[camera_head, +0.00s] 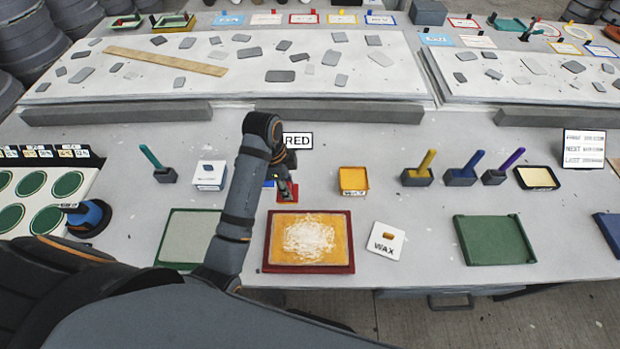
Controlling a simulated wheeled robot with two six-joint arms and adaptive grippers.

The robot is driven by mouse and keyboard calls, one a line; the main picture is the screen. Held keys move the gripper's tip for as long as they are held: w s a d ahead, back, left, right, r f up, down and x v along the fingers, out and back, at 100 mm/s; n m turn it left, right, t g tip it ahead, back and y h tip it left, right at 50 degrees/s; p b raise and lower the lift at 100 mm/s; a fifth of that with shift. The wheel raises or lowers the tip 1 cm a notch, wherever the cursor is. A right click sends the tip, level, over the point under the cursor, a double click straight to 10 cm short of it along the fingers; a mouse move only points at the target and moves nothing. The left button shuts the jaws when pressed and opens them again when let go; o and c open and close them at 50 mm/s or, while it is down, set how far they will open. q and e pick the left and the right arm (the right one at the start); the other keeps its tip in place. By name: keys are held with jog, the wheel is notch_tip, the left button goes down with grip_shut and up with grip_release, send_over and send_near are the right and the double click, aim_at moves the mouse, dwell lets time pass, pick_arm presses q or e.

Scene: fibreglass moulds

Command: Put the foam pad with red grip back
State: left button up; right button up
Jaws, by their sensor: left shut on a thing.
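My left arm reaches in from the left and bends down at the RED sign (298,141). My left gripper (284,183) is low over the table in front of that sign, shut on the foam pad with red grip (294,190). Only a little red of the pad shows; the arm and fingers hide most of it. A small red patch lies around and under it, and I cannot tell whether the pad touches it. A mould with a red rim (350,250) and an orange face covered in whitish strands lies just in front. My right gripper is not in view.
Pads with teal (150,156), yellow (427,161), blue (472,162) and purple (512,158) grips stand along the table. A yellow box (353,180), a WAX card (386,241) and a green tray (494,240) lie to the right. Bare table lies between the WAX card and the green tray.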

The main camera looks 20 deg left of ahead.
pick_arm(q)
jog(key=shift+a+f, duration=0.1)
jog(key=shift+w+d+f+b, duration=0.25)
jog(key=shift+w+f+b, duration=0.65)
jog(key=shift+w+f, duration=1.05)
jog(key=shift+w+d+f+b, duration=0.2)
jog(key=shift+w+f+b, duration=0.95)
jog(key=shift+w, duration=1.45)
jog(key=shift+w+d+f+b, duration=0.25)
jog(key=shift+w+f+b, duration=0.45)
jog(key=shift+w+f, duration=1.35)
jog(key=shift+w+f+p, duration=0.25)
jog(key=shift+f+p, duration=0.25)
jog(key=shift+f, duration=0.75)
